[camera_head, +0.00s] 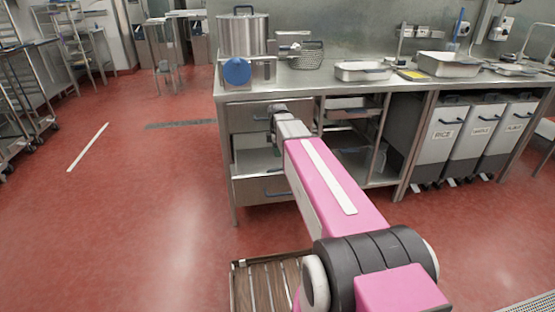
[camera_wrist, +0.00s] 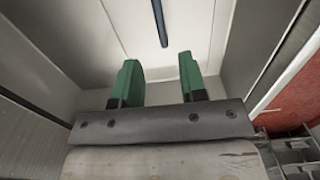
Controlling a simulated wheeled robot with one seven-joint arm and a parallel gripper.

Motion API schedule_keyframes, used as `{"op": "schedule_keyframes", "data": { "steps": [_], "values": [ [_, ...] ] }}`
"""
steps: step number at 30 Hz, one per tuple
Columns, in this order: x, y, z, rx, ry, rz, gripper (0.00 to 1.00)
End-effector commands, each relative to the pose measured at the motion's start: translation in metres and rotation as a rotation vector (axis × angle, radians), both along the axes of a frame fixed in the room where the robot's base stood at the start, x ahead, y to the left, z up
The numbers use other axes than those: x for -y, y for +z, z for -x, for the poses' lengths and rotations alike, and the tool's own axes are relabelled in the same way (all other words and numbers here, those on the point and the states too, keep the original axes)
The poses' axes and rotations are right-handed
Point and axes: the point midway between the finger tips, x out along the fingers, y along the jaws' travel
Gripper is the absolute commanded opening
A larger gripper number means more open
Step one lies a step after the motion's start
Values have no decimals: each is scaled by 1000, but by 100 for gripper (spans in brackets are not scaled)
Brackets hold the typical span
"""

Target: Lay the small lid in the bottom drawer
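My gripper (camera_wrist: 159,64) is open in the wrist view, its two green fingers apart with nothing between them. A dark bar-shaped handle (camera_wrist: 160,22) on a pale panel lies beyond the fingertips, apart from them. In the head view my arm reaches to the left end of the steel counter, and its fingers are hidden. The bottom drawer (camera_head: 248,191) there looks shut and has a dark handle (camera_head: 276,194). A round blue disc (camera_head: 237,71) stands upright at the counter's front left; I cannot tell whether it is the small lid.
A large lidded pot (camera_head: 243,36), a wire basket (camera_head: 307,56) and metal trays (camera_head: 362,71) stand on the counter (camera_head: 330,84). Several labelled bins (camera_head: 442,135) fill the space below right. A slatted wooden rack (camera_head: 262,284) is on the near floor. The red floor at left is open.

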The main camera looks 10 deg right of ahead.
Motion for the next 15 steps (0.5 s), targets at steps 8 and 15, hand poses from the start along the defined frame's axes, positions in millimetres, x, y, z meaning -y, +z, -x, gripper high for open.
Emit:
{"op": "schedule_keyframes", "data": {
  "steps": [8, 15],
  "values": [
    [0, 21, 0, 0, 0, 0, 39],
    [0, 22, 0, -1, 0, 0, 39]
  ]
}}
